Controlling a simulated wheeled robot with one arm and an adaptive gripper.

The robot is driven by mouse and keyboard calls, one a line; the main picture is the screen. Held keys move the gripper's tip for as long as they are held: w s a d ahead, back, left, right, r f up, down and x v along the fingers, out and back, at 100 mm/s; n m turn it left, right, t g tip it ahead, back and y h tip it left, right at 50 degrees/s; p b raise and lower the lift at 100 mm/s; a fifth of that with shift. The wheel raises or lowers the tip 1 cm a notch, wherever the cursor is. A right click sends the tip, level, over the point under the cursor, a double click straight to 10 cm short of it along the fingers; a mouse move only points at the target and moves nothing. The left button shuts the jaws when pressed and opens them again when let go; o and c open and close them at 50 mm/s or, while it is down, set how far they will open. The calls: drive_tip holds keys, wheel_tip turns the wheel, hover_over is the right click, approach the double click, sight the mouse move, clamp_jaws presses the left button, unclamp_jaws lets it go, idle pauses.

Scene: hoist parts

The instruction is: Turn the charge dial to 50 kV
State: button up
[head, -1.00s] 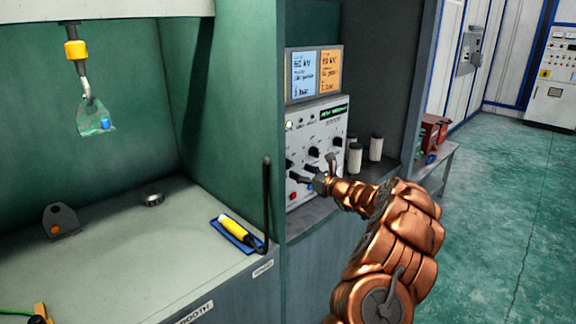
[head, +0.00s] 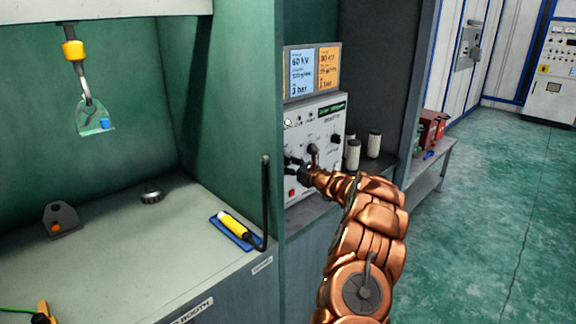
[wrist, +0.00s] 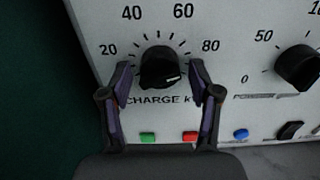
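The black charge dial (wrist: 160,68) is on the pale control panel, above the lettering CHARGE k and inside a scale showing 20, 40, 60 and 80. A pale mark on its face points to the lower right. My gripper (wrist: 160,74) is open, with one finger on each side of the dial and a visible gap to it on both sides. In the head view my gripper (head: 305,172) is at the front of the control panel (head: 328,125) and hides part of its lower knobs.
A second knob (wrist: 300,67), marked POWDER, is right of the dial. Green (wrist: 148,138), red (wrist: 190,137) and blue (wrist: 240,134) buttons lie below. A two-part display (head: 313,71) tops the panel; its blue half appears to read 60 kV. White cylinders (head: 353,154) stand right of it.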

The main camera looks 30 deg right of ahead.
drive_tip(key=c, duration=1)
drive_tip(key=shift+o, duration=0.2)
drive_tip(key=shift+f+b, duration=0.1)
drive_tip(key=shift+b, duration=0.3)
drive_tip(key=n+b, duration=0.1)
drive_tip(key=b, duration=0.1)
drive_tip(key=n+b, duration=0.1)
drive_tip(key=b, duration=0.1)
drive_tip(key=shift+f+n, duration=0.3)
drive_tip(key=shift+f, duration=0.05)
drive_tip(key=n+b, duration=0.5)
drive_tip(key=b, duration=0.3)
drive_tip(key=n+b, duration=0.5)
drive_tip(key=shift+d+r+b, duration=0.1)
drive_tip(key=shift+r+b, duration=0.05)
drive_tip(key=shift+b, duration=0.2)
drive_tip(key=shift+r+n+b, duration=0.2)
drive_tip(key=shift+n+b, duration=0.5)
drive_tip(key=shift+n, duration=0.1)
drive_tip(key=shift+r, duration=0.1)
